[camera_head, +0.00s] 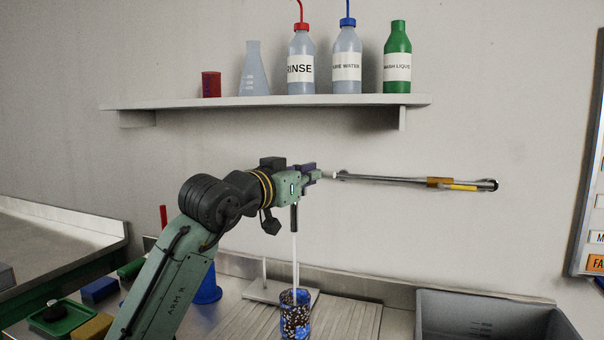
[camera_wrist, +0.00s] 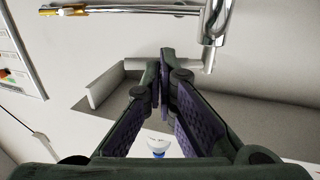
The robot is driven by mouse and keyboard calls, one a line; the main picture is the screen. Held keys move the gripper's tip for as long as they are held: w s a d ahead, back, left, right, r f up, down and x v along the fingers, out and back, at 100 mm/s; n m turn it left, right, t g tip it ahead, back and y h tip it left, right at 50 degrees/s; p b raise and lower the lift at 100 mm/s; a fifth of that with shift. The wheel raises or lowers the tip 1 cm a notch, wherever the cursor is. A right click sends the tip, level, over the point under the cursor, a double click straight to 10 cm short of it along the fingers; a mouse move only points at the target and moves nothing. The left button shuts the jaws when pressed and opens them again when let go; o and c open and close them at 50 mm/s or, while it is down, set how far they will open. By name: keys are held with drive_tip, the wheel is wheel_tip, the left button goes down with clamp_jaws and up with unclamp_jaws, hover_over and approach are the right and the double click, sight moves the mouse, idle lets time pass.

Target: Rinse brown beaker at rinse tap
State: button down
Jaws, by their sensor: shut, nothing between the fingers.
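My gripper (camera_head: 316,174) is shut with nothing between its fingers. It is at the left end of the chrome wall tap (camera_head: 385,180). In the wrist view the closed fingertips (camera_wrist: 161,56) overlap a pale horizontal bar beside the chrome tap body (camera_wrist: 215,25); I cannot tell whether they touch it. A clear beaker with brown and blue speckles (camera_head: 295,318), likely the brown beaker, stands upright below my gripper, its lower part cut off by the frame. A thin white vertical line, which looks like a water stream, runs from a dark nozzle (camera_head: 294,217) down to the beaker.
A shelf (camera_head: 260,102) above holds a red beaker (camera_head: 211,84), a flask (camera_head: 252,72) and several bottles. A ribbed draining area (camera_head: 240,322) lies around the beaker. A grey basin (camera_head: 490,305) is at right. A blue cup (camera_head: 208,288) and coloured blocks are behind my arm.

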drive_tip(key=shift+d, duration=0.1)
drive_tip(key=shift+w+d+p, duration=0.35)
drive_tip(key=shift+w+d, duration=0.1)
drive_tip(key=shift+d, duration=0.3)
drive_tip(key=shift+s, duration=0.1)
idle(0.3)
